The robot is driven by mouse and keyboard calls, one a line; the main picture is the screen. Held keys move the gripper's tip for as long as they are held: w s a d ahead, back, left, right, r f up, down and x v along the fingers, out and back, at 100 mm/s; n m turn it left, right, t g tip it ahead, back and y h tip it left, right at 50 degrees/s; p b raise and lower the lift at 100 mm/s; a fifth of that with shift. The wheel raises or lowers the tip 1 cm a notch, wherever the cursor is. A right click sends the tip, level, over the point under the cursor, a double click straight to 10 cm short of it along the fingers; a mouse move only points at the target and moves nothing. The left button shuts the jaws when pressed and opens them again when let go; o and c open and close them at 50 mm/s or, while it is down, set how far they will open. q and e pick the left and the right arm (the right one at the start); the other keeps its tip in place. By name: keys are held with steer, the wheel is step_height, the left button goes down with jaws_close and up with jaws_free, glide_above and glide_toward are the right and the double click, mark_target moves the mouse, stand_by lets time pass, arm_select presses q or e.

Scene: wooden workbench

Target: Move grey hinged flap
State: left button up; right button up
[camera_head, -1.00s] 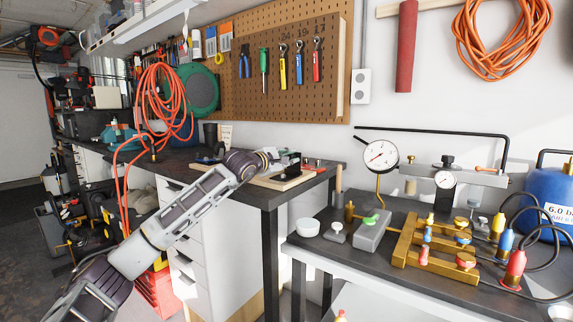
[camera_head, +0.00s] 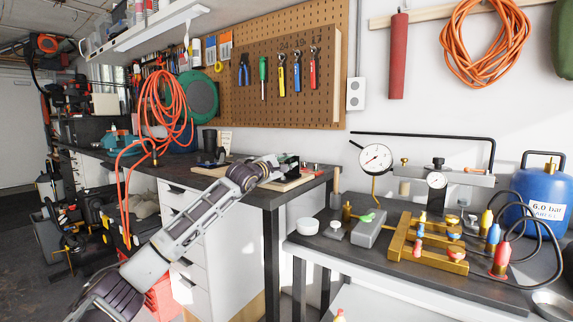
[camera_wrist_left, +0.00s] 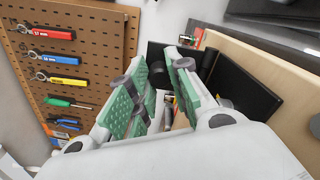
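My left gripper (camera_head: 288,164) is over the wooden board (camera_head: 296,183) at the right end of the far bench. In the left wrist view its two green-padded fingers (camera_wrist_left: 160,68) stand apart, so it is open. A dark grey-black panel (camera_wrist_left: 243,92) lies beside the right finger, against the pale wooden board (camera_wrist_left: 268,62). Small parts show between the fingers; I cannot tell whether the fingers touch anything. In the head view the gripper hides part of the board. My right gripper is out of view.
A pegboard (camera_head: 225,90) with hanging tools (camera_wrist_left: 60,80) rises behind the bench. The near bench on the right holds a brass manifold (camera_head: 425,245), a dial gauge (camera_head: 375,158) and a blue tank (camera_head: 538,200). An orange hose (camera_head: 165,110) hangs at left.

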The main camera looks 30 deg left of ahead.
arm_select(q)
steer(key=o, duration=0.4)
steer(key=shift+r, duration=1.15)
steer(key=o, duration=0.5)
steer(key=r, duration=0.6)
steer(key=shift+w+a+r, duration=0.1)
steer(key=shift+w+r, duration=0.05)
steer(key=shift+w, duration=0.15)
steer(key=shift+s+r, duration=0.7)
steer(key=shift+r, duration=0.25)
steer(key=c, duration=0.5)
steer(key=shift+w+f, duration=0.15)
steer(key=shift+w, duration=0.2)
steer(key=shift+f, duration=0.1)
steer(key=shift+c, duration=0.2)
